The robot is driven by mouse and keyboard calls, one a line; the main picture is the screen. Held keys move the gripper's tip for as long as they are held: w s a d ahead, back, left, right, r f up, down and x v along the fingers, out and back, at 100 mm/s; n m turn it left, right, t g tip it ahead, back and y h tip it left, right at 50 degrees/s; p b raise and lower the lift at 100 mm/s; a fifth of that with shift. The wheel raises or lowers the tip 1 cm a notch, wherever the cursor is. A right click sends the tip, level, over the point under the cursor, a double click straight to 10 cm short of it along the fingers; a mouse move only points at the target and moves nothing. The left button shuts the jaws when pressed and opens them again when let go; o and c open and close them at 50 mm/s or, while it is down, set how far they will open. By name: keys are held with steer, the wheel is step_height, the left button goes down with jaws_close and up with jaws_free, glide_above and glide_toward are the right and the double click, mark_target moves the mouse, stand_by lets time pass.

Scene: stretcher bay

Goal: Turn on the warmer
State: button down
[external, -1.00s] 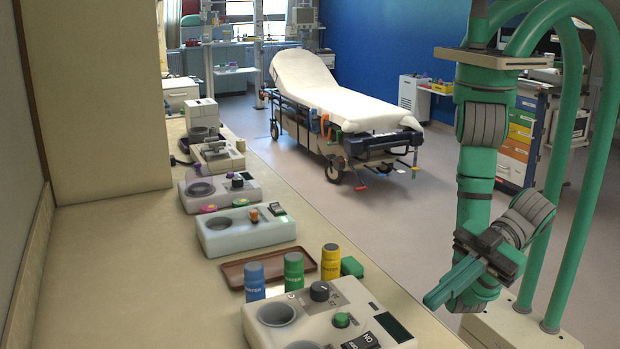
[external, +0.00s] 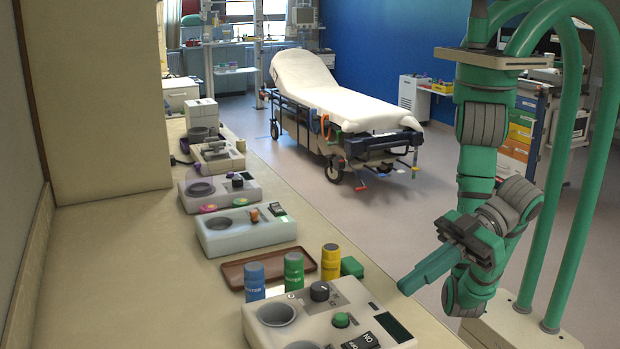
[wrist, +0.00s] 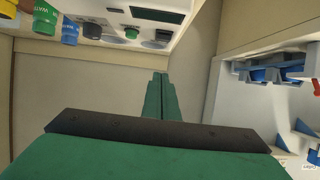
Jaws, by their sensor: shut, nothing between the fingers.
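A white device (external: 320,323) with round wells stands on the counter nearest the camera. It bears a black ON/OFF rocker switch (external: 363,343), a green button (external: 341,320), a black knob (external: 320,291) and a dark display (external: 394,327). No label that I can read says which device is the warmer. My gripper (external: 403,288) is shut and empty, beyond the counter's right edge and to the right of the device, apart from it. In the wrist view, my shut fingers (wrist: 160,78) point toward the counter's side, and the device (wrist: 150,20) shows at the top.
Blue (external: 255,281), green (external: 293,271) and yellow (external: 330,262) bottles and a green block (external: 352,267) stand behind the device, near a brown tray (external: 240,279). Several other devices line the counter further back. A stretcher (external: 335,105) stands on open floor.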

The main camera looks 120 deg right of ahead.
glide_above(383, 338)
steer(key=f, duration=0.2)
steer(key=shift+w+f, duration=0.3)
steer(key=shift+f, duration=0.05)
step_height(383, 338, down, 3)
steer(key=shift+s+a+r, duration=0.1)
steer(key=shift+s, duration=0.05)
steer(key=shift+s+f, duration=0.1)
steer(key=shift+f, duration=0.5)
steer(key=shift+f, duration=0.1)
steer(key=shift+s+f+t, duration=0.1)
steer(key=shift+f+t, duration=0.3)
steer(key=shift+f, duration=0.05)
steer(key=shift+r, duration=0.35)
steer(key=shift+r, duration=0.6)
